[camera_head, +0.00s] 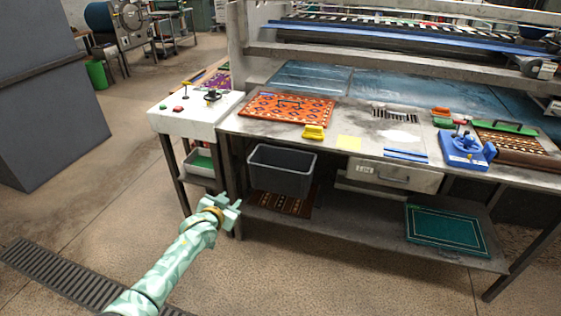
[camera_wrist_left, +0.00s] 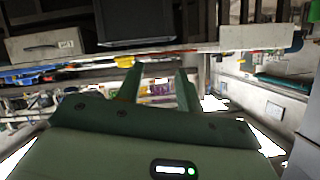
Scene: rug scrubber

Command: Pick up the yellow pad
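A flat pale yellow pad (camera_head: 349,142) lies on the grey metal worktable (camera_head: 370,130), near its front edge. A brighter yellow block with a raised grip (camera_head: 314,132) sits to its left, beside an orange patterned rug (camera_head: 287,108). My left gripper (camera_head: 231,206) is in front of the table, lower than its top and left of the pad, apart from both. Its two fingers (camera_wrist_left: 158,72) stand apart with nothing between them in the left wrist view. A small yellow thing (camera_wrist_left: 123,60) shows near the left finger there. My right gripper is out of view.
A grey bin (camera_head: 282,172) hangs under the table's front. A drawer (camera_head: 392,175) is to its right. A blue tool (camera_head: 463,148) and a brown rug lie at the right. A white control stand (camera_head: 195,115) adjoins the left end. The floor in front is mostly clear.

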